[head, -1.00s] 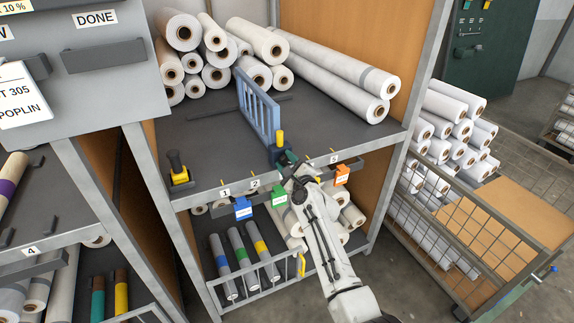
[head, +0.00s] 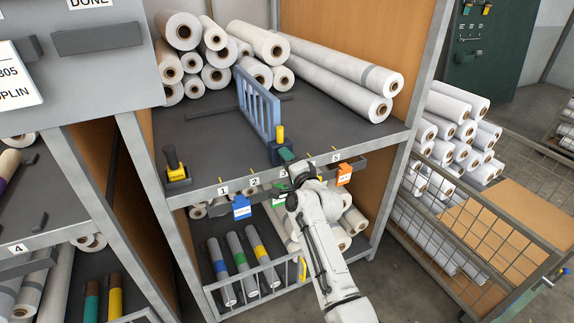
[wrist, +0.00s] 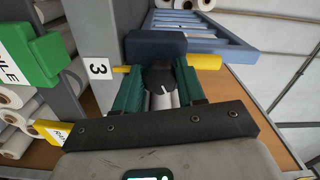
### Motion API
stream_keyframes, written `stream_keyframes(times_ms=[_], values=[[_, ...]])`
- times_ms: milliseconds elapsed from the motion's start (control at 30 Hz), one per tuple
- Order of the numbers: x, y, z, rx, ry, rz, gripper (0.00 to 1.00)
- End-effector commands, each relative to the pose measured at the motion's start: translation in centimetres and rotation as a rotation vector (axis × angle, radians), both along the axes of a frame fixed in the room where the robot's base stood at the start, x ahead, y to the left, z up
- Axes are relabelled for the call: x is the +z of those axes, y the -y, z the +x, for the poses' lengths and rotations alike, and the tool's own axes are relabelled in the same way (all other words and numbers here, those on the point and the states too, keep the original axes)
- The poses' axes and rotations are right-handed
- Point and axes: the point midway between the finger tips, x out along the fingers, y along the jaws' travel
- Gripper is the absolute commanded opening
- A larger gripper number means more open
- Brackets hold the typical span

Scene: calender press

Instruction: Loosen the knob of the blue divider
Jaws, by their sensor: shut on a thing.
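The blue divider (head: 257,105) is a slatted panel standing on the dark shelf. Its dark blue foot block (head: 274,150) sits at the shelf's front edge, with a yellow post (head: 281,133) on it. The wrist view shows the blue slatted panel (wrist: 215,32) behind the foot block (wrist: 156,44). A black rounded knob (wrist: 158,76) is at the front of the block. My gripper (wrist: 158,84) has its green fingers on either side of the knob, shut on it. In the head view my gripper (head: 289,157) hides the knob.
Numbered tags and coloured cards hang along the shelf's front rail, including a blue card (head: 242,207) and an orange card (head: 344,175). White rolls (head: 330,75) lie at the back of the shelf. A black holder with a yellow base (head: 177,170) stands at its front left.

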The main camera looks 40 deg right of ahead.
Motion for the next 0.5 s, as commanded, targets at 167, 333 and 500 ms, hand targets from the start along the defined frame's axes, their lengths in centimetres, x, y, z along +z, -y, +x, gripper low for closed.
stream_keyframes(times_ms=[167, 333, 500], values=[[-0.65, 0.0, -0.03, 0.001, -0.05, -0.161, 0.09], [-0.71, 0.08, -0.07, 0.0, -0.093, -0.317, 0.09], [-0.81, 0.1, -0.07, 0.001, -0.14, -0.471, 0.09]])
